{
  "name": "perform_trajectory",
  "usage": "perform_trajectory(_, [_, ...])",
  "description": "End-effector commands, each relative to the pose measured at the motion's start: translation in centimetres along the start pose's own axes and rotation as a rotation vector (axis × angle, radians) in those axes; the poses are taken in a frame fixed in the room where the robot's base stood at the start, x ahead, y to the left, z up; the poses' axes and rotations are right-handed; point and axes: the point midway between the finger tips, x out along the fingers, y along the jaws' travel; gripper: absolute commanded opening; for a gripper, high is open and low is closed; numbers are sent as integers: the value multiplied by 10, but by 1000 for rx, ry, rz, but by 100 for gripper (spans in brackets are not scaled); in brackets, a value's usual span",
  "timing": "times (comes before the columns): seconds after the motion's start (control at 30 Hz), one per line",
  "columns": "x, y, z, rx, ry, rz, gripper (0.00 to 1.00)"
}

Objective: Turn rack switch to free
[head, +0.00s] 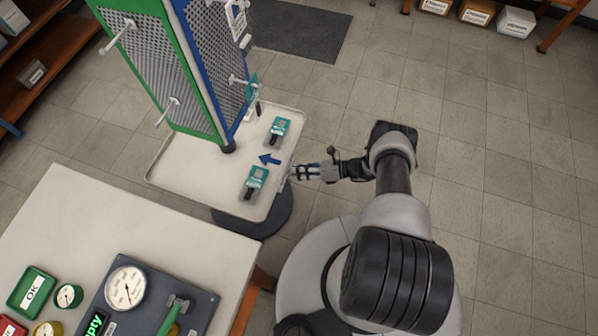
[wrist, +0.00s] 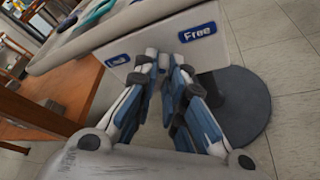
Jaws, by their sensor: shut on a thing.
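The rack (head: 212,55) has perforated panels in green and blue frames and stands on a pale tray (head: 180,178) over a dark round base (wrist: 238,105). In the wrist view, a pale plate (wrist: 228,50) on the tray's edge bears a blue "Free" label (wrist: 198,31) on the right and another blue label (wrist: 117,61) on the left, partly covered and hard to read. In the head view my gripper (head: 296,172) is at the tray's right edge.
Two teal-and-grey devices (head: 279,130) (head: 254,184) and a blue arrow (head: 269,159) are on the tray. A workbench (head: 130,225) with a gauge (head: 125,287) and a green OK tray (head: 33,290) stands at the lower left. The floor at right is clear.

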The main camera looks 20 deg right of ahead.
Motion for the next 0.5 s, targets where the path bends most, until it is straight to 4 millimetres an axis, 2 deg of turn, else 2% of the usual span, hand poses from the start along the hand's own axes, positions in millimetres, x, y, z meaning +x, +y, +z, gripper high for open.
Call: perform_trajectory(0.5, [0,-2,0,107,-2,44,0])
